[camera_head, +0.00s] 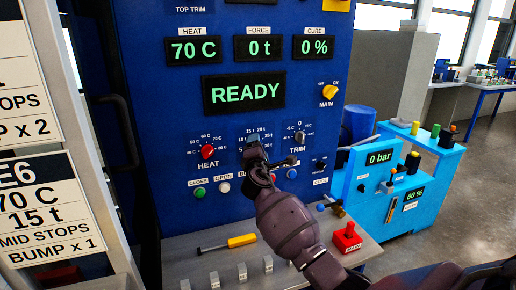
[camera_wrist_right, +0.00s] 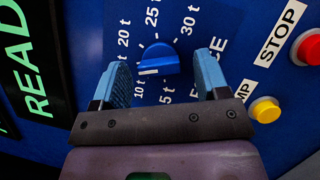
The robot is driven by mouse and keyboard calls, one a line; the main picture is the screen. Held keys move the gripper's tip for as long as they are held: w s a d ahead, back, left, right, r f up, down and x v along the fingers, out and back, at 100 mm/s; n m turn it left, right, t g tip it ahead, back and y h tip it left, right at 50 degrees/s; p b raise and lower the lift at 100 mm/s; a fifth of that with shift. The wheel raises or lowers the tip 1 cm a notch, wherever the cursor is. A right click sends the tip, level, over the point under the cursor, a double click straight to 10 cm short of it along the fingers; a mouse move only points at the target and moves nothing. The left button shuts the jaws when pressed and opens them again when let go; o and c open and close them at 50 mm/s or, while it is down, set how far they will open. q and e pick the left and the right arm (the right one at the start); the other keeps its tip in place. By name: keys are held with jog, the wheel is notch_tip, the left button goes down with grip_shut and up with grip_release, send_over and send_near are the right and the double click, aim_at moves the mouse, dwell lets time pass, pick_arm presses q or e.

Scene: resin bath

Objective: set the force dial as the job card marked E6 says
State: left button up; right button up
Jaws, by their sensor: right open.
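The job card marked E6 (camera_head: 50,207) hangs at the left in the head view and reads 70 C, 15 t, MID STOPS, BUMP x 1. The force dial (camera_wrist_right: 158,60) is a blue knob in the right wrist view; its white mark faces left, but I cannot tell the exact number it meets. My right gripper (camera_head: 255,142) is in front of the force dial, with its open blue fingers on either side of the knob, apart from it. In the head view the gripper hides most of the dial. My left gripper is not in view.
The force display (camera_head: 259,48) reads 0 t; the status display (camera_head: 244,93) reads READY. The red heat dial (camera_head: 208,152) and trim dial (camera_head: 299,138) flank the force dial.

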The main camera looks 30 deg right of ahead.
jog(key=v, duration=1)
jog(key=shift+a, duration=0.1)
dwell(0.3)
